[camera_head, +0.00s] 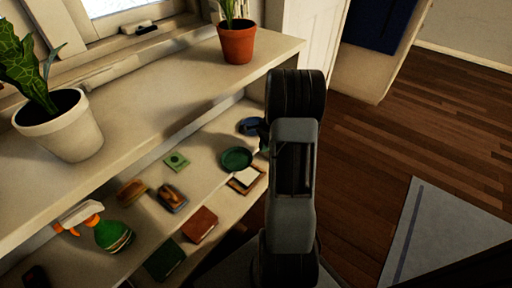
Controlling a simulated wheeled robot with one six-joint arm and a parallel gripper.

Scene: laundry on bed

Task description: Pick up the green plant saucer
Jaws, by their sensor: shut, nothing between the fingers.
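The green plant saucer (237,159) is a round, shallow dark green dish. It lies flat on the lower shelf, just left of my arm. My arm stands upright in the middle of the view, with its dark links in front of the shelf's right end. My gripper's fingers cannot be made out; the arm's own links seem to hide them. Nothing visible touches the saucer.
A blue dish (249,126) lies behind the saucer and a card on a brown frame (246,179) in front. A green square (177,161), brushes, books and a spray bottle (113,235) lie left. The upper shelf (165,98) overhangs, holding potted plants.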

